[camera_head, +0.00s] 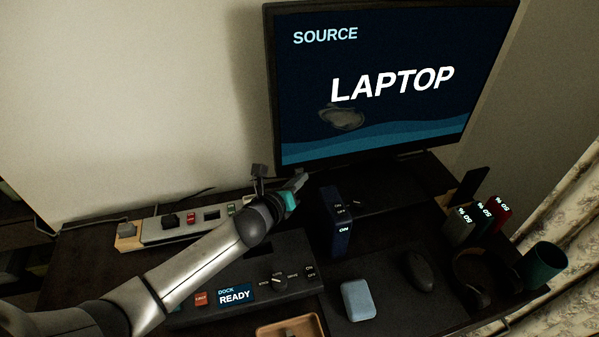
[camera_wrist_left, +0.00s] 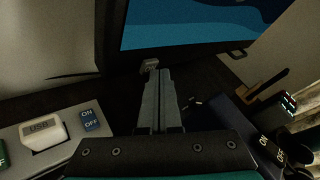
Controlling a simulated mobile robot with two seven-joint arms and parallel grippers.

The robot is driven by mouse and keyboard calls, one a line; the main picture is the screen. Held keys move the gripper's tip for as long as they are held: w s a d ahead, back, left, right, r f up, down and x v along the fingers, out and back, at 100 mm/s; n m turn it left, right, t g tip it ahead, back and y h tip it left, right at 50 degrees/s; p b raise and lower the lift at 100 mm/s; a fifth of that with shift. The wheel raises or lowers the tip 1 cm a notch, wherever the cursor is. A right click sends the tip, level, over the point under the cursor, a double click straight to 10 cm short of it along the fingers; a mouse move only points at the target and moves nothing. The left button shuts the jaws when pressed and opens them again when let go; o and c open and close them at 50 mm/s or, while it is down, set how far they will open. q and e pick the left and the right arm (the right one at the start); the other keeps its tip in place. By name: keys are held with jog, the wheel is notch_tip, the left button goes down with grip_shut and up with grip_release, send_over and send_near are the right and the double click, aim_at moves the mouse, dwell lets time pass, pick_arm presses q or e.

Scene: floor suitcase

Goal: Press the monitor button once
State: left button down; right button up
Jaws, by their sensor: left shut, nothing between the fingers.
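The monitor (camera_head: 385,125) stands at the back and its screen reads SOURCE LAPTOP. Its lower edge also shows in the left wrist view (camera_wrist_left: 196,47). A small grey block (camera_wrist_left: 149,65), perhaps the monitor button, sits just below that edge in the left wrist view; its label is too small to read. My left gripper (camera_head: 299,181) is in front of the monitor's lower left part. In the left wrist view its fingers (camera_wrist_left: 158,75) are shut and empty, with their tips close to the grey block. I cannot tell whether they touch it. My right gripper is not in view.
A dark blue box (camera_head: 338,225) with ON/OFF labels stands right of my left gripper. A power strip (camera_head: 155,237) lies to the left, and a dock (camera_head: 217,308) reading READY sits in front. A mouse (camera_head: 418,270) and battery-like blocks (camera_head: 460,225) are at right.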

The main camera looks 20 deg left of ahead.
pick_arm(q)
jog(key=shift+w+a, duration=0.15)
jog(key=shift+w, duration=0.1)
jog(key=shift+s, duration=0.15)
dwell(0.4)
jog(key=shift+s+d+p, duration=0.3)
jog(key=shift+s+d, duration=0.15)
jog(key=shift+s, duration=0.1)
jog(key=s+d, duration=0.2)
jog(key=s+p, duration=0.1)
jog(key=s, duration=0.1)
jog(key=shift+s+d, duration=0.1)
jog(key=shift+d, duration=0.3)
dwell(0.8)
